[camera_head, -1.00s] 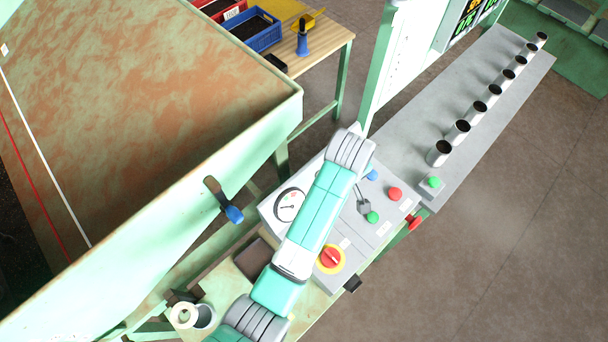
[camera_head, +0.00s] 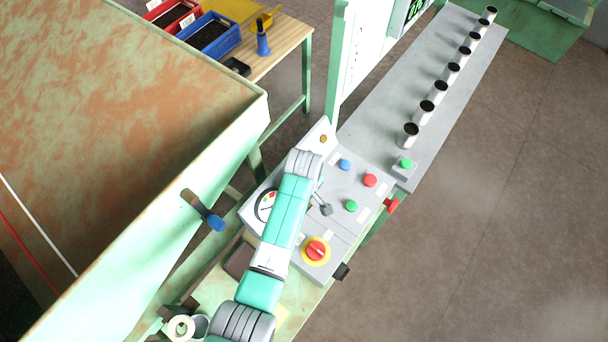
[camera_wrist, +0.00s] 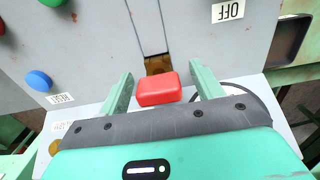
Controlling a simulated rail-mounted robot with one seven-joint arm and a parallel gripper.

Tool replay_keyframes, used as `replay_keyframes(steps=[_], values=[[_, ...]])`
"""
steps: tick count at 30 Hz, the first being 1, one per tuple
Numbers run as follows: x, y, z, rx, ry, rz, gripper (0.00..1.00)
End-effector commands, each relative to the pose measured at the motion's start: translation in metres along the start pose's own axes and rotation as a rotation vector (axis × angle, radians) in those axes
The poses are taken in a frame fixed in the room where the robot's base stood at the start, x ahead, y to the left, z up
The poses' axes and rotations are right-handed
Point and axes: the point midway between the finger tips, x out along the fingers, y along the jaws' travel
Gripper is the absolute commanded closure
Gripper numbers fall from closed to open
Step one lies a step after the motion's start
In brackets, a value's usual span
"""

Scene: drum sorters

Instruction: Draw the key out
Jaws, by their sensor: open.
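In the wrist view a red block (camera_wrist: 158,90), which looks like the head of the key, stands out from the grey control panel (camera_wrist: 205,55). A brownish brass-coloured patch (camera_wrist: 158,65) shows just behind it. My gripper (camera_wrist: 161,74) is open, with one pale green finger on each side of the red block. Gaps show between the block and both fingers. In the head view my arm covers the red block and the gripper. The key's shaft is not visible.
An OFF label (camera_wrist: 229,11) and a blue button (camera_wrist: 39,80) lie near the gripper. The head view shows a red-and-yellow emergency stop (camera_head: 316,251), a green button (camera_head: 351,206) and a red button (camera_head: 370,180) beside my arm. A large bin (camera_head: 130,130) stands left.

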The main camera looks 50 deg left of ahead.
Motion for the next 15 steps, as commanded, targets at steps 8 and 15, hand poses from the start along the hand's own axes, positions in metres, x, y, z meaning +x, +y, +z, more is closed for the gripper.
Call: replay_keyframes(steps=[8, 15], values=[[-0.0004, 0.0003, -0.0001, 0.000, 0.001, 0.001, 0.58], [-0.0008, 0.0005, -0.0002, 0.000, 0.001, 0.001, 0.84]])
